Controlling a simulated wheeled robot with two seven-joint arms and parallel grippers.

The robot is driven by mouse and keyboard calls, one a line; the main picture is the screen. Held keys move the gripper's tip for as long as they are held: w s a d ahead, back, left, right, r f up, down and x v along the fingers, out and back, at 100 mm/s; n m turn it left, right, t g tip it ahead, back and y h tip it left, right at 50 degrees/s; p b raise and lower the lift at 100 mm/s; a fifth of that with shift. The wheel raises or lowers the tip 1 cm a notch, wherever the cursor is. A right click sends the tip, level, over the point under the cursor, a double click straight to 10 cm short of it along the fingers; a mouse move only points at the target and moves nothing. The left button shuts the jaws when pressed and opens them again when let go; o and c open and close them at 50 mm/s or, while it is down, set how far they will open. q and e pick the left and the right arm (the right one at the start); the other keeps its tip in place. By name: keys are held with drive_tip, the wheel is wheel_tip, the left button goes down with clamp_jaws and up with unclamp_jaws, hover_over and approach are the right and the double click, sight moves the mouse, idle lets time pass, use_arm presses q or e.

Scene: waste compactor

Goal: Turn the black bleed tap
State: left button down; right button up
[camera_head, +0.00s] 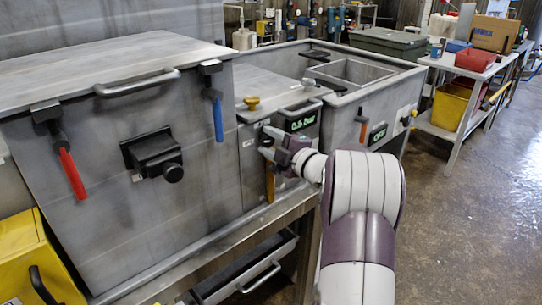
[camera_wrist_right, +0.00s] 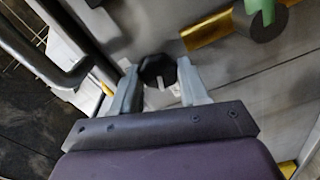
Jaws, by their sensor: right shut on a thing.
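The black bleed tap (camera_wrist_right: 158,71) is a small dark lobed knob with a pale mark, seen in the wrist view. My right gripper (camera_wrist_right: 157,88) is shut on it, with one pale finger on each side. In the head view my right gripper (camera_head: 268,143) reaches the front of the middle grey unit (camera_head: 250,165), just left of and below the green display reading about 0.5 bar (camera_head: 301,120). There the fingers and wrist largely hide the tap. My left gripper is not in view.
A yellow knob (camera_head: 251,103) sits on top of the middle unit. An orange lever (camera_head: 362,131) hangs on the right tank. Floor is clear at right.

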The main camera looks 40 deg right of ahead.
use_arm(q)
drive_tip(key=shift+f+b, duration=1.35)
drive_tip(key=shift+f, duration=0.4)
use_arm(e)
drive_tip(key=shift+f+n, duration=0.15)
drive_tip(key=shift+n, duration=0.95)
drive_tip(key=o, duration=1)
drive_tip(key=s, duration=0.8)
drive_tip(key=s+d, duration=0.1)
drive_tip(key=s, duration=0.3)
drive_tip(key=shift+s, duration=0.35)
